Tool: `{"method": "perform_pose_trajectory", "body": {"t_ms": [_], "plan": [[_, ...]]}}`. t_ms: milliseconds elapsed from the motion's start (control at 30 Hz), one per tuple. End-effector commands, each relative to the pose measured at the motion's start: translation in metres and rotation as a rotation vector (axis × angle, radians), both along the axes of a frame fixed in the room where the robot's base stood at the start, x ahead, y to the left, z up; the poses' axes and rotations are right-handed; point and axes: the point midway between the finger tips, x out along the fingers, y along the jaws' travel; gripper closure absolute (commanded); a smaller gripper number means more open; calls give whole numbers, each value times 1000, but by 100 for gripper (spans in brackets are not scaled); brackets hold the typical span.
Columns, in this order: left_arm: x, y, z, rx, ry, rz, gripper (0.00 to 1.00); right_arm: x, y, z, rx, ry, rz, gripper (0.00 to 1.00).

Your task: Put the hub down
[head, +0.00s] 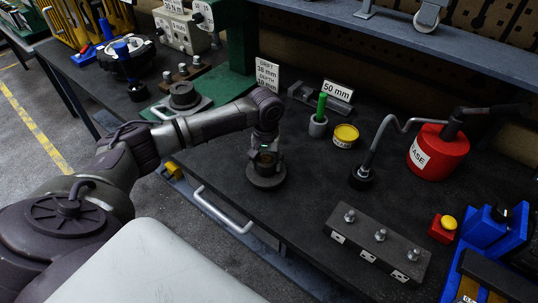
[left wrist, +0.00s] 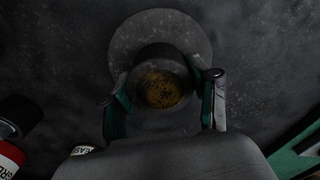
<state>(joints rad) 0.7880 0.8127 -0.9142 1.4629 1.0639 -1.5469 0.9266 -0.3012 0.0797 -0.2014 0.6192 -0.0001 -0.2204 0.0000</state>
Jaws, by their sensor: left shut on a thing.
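The hub (head: 265,180) is a dark flanged cylinder with a wide round base. It stands upright at the middle of the dark bench top, flange down. In the left wrist view the hub (left wrist: 160,33) shows its round flange and a raised boss with brownish grease inside. My left gripper (head: 265,155) reaches down from above and is shut on the hub's boss. In the left wrist view the fingers (left wrist: 163,98) sit on either side of the boss. Whether the flange touches the bench is hard to tell. My right gripper is not in view.
A bolt block (head: 377,240) lies to the right near the front edge. A yellow tin (head: 345,135), a grey cup with a green handle (head: 318,122) and a red grease can (head: 437,152) stand behind. A green press (head: 225,85) is at the back left. Bench around the hub is clear.

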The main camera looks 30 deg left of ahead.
Motion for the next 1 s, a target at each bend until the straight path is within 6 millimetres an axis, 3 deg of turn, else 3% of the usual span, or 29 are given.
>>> {"method": "perform_pose_trajectory", "body": {"t_ms": [200, 567, 600, 733, 1000], "plan": [[2, 0, -14, -2, -7, 1, 96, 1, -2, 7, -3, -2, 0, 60], [2, 0, -17, -1, -6, 0, 96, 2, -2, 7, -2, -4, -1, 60], [0, 0, -20, 0, -1, 0, 37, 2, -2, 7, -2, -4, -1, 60], [0, 0, -20, 0, -1, 0, 15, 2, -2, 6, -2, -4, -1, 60], [0, 0, -20, 0, -1, 0, 15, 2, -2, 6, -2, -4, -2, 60]]}}
